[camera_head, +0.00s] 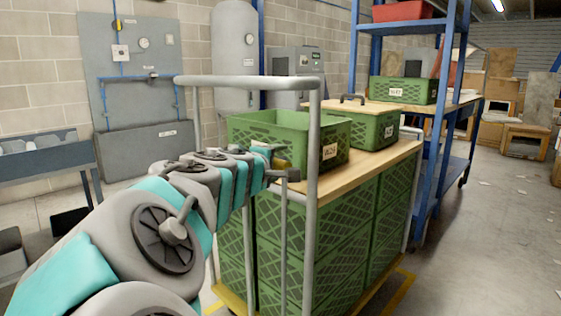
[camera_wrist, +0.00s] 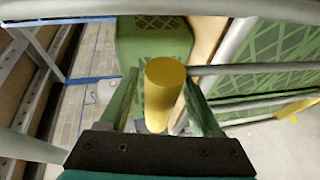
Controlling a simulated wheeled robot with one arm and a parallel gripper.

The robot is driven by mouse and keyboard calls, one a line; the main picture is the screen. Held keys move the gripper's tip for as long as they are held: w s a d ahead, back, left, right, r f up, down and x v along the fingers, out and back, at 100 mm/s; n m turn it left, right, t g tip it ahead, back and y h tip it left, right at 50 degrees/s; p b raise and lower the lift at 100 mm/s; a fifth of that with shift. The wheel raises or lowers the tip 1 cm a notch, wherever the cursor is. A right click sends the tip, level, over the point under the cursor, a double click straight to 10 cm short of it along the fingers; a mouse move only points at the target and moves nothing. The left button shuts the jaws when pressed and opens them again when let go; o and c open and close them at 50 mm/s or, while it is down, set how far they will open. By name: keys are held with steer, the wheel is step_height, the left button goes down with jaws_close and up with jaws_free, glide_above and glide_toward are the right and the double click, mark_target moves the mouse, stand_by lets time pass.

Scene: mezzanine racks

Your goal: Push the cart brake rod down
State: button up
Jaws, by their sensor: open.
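The cart (camera_head: 314,200) stands in the middle of the head view, with a grey tube frame and a wooden top. A yellow cylinder (camera_wrist: 165,88), apparently the grip of the brake rod, is at the centre of the wrist view. A little yellow (camera_head: 282,162) shows beside my gripper in the head view. My gripper (camera_head: 278,164) is at the cart's near end, just inside the frame. In the wrist view my gripper (camera_wrist: 161,80) is open, one finger on each side of the yellow cylinder, with gaps visible. The rod's lower part is hidden.
Green crates (camera_head: 290,138) stand on the cart top and more fill the space below. The cart's frame bar (camera_head: 250,82) rises around my gripper. A blue rack (camera_head: 430,180) stands behind right.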

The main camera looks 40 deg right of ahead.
jaws_close()
stand_by(0.5)
stand_by(0.9)
